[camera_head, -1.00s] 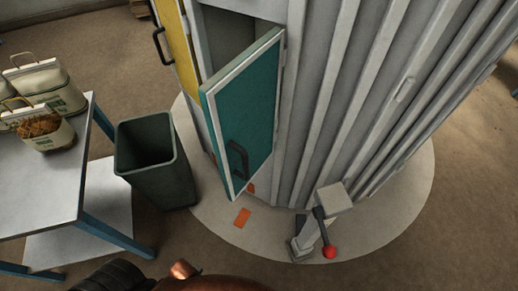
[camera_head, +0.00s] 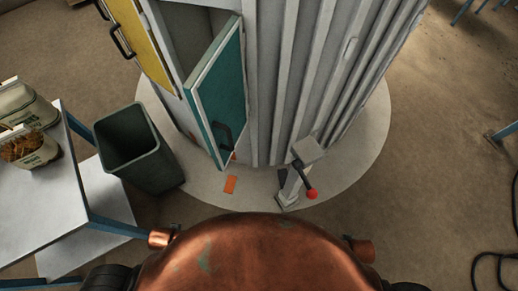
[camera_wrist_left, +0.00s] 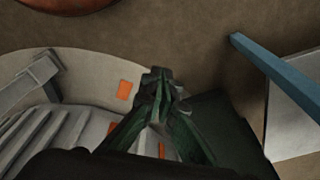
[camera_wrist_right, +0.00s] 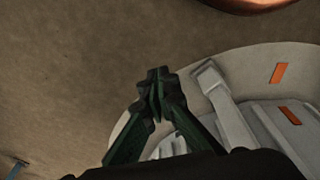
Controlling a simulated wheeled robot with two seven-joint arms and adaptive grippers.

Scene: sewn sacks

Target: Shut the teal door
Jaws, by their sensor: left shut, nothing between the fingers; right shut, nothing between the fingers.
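The teal door (camera_head: 220,95) hangs ajar on the grey ribbed cabinet (camera_head: 272,60), swung outward, with a dark opening behind it. Its dark handle (camera_head: 222,137) is low on its front face. My left gripper (camera_wrist_left: 158,80) is shut and empty in the left wrist view, above the floor near the orange markers and the bin. My right gripper (camera_wrist_right: 157,78) is shut and empty in the right wrist view, above the floor and the pale base's edge. Neither gripper shows in the head view, and neither is seen touching the door.
A yellow door (camera_head: 140,38) with a dark handle is left of the teal one. A dark green bin (camera_head: 137,150) stands beside the pale round base (camera_head: 345,150). A table (camera_head: 35,205) with sacks is at left. A lever with a red knob (camera_head: 311,194) stands in front. Floor at right is mostly clear.

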